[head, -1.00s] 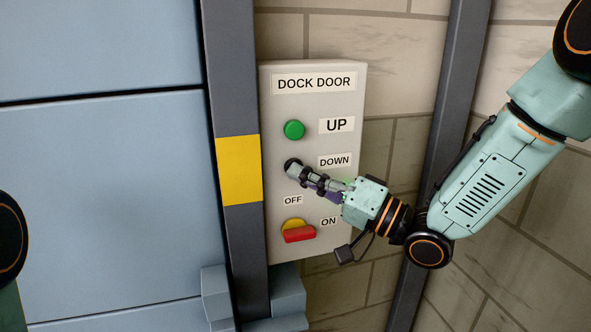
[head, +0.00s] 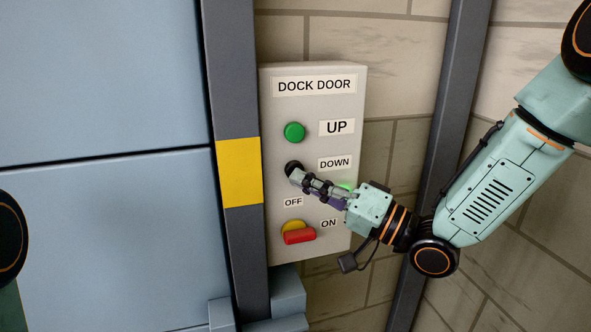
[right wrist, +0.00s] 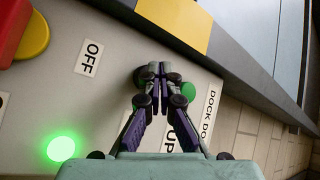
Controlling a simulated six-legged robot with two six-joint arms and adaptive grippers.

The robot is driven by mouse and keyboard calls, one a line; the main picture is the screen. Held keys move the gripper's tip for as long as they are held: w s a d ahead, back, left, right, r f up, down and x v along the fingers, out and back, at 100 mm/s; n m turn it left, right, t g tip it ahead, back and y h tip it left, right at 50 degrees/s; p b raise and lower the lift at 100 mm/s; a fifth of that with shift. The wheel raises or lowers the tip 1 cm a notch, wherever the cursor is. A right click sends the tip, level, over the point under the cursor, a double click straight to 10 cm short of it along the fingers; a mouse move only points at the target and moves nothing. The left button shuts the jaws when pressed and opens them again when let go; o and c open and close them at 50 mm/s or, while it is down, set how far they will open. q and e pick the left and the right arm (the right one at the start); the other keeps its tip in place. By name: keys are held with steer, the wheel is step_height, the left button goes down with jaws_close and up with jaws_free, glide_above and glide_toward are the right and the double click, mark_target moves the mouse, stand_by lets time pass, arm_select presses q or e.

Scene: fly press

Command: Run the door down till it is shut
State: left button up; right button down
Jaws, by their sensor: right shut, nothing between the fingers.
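The light blue dock door (head: 100,240) fills the left of the head view, with a dark seam across it; its bottom edge is out of view. The pale DOCK DOOR control box (head: 314,103) carries a green UP button (head: 294,132) and a black DOWN button (head: 291,167). My right gripper (head: 297,176) is shut and empty, its fingertips at the DOWN button and seemingly against it. In the right wrist view the fingertips (right wrist: 157,70) cover part of the black button (right wrist: 139,76). My left gripper is out of view.
A red switch handle (head: 299,236) on a yellow base sits between OFF and ON labels. A green lamp (right wrist: 61,148) glows on the box. A grey post (head: 236,90) with a yellow band stands between door and box. Another post (head: 440,150) is behind my right arm.

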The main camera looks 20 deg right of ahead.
steer(key=shift+s, duration=0.3)
steer(key=s+p, duration=0.2)
steer(key=s, duration=0.3)
steer(key=shift+d, duration=0.1)
stand_by(0.9)
